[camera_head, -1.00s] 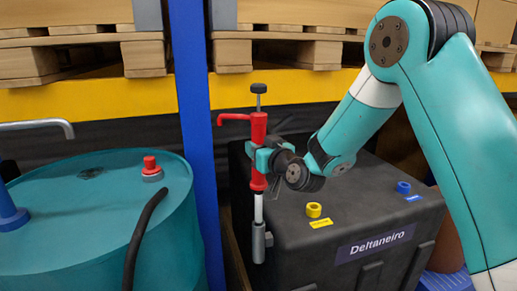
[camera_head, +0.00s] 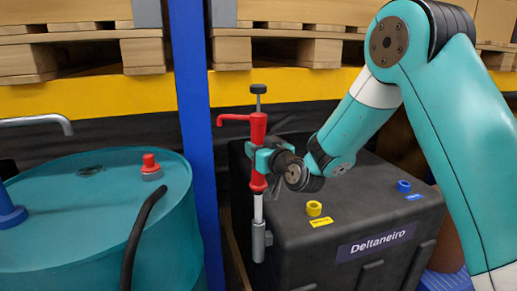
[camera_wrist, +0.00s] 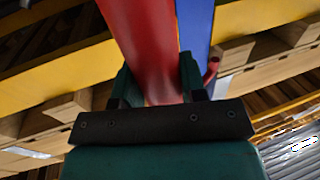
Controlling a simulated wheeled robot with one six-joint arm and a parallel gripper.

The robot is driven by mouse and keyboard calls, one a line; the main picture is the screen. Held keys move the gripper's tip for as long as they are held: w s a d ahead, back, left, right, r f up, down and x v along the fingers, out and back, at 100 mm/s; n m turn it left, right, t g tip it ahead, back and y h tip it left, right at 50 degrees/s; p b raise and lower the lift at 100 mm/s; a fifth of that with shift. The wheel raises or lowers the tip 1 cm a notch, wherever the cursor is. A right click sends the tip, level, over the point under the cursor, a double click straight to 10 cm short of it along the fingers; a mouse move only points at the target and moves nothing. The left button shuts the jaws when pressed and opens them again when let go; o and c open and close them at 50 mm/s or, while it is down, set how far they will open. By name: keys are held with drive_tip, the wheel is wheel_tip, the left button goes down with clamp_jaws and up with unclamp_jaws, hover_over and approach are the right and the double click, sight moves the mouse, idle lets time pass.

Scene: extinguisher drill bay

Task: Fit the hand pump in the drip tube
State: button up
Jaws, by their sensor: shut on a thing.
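The red hand pump (camera_head: 257,130) stands upright in the head view, with a black knob on top and a red spout pointing left. My gripper (camera_head: 261,160) is shut around its red body from the right. A pale pipe (camera_head: 258,206) runs straight down from the pump. It lines up with a grey tube (camera_head: 259,243) beside the left front of the black tank. I cannot tell whether the pipe is inside this tube, which looks like the drip tube, or only in front of it. In the wrist view the red pump body (camera_wrist: 150,50) passes between my gripper's fingers (camera_wrist: 160,85).
The black tank (camera_head: 375,268) has a yellow cap (camera_head: 314,208) and a blue cap (camera_head: 404,186) on top. A blue post (camera_head: 192,120) stands behind and left of the pump. A teal drum (camera_head: 90,230) with a red cap (camera_head: 150,162) and black hose (camera_head: 138,240) is at left.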

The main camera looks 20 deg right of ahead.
sight(262, 177)
drive_tip(key=shift+f+b, duration=4.05)
drive_tip(key=shift+b, duration=0.7)
idle(3.2)
